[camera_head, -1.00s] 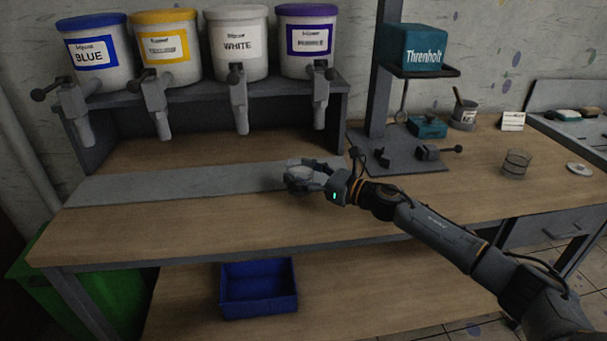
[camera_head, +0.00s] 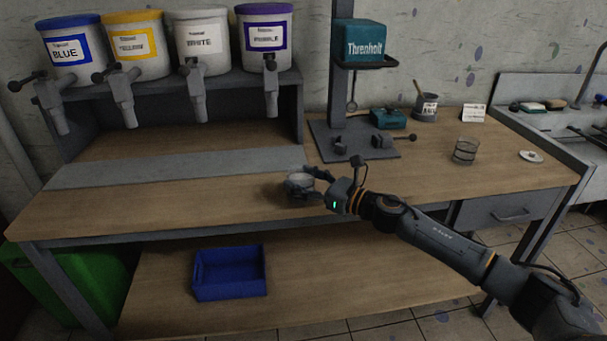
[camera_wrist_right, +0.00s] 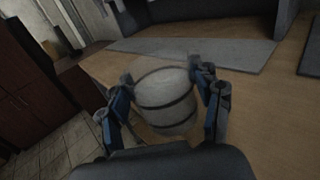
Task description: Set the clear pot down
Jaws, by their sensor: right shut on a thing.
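The clear pot (camera_wrist_right: 165,98), a see-through cup with two dark bands, is between the fingers of my right gripper (camera_wrist_right: 165,92) in the right wrist view. That gripper is shut on its sides. My left gripper is not in view.
Another clear banded pot (camera_head: 465,150) stands at the right of the bench. A grey stand (camera_head: 340,80) carries the teal Threnholt box (camera_head: 364,42). Paint dispensers (camera_head: 204,42) stand on a rack behind the grey strip (camera_head: 180,168). Bare wood surrounds the gripper.

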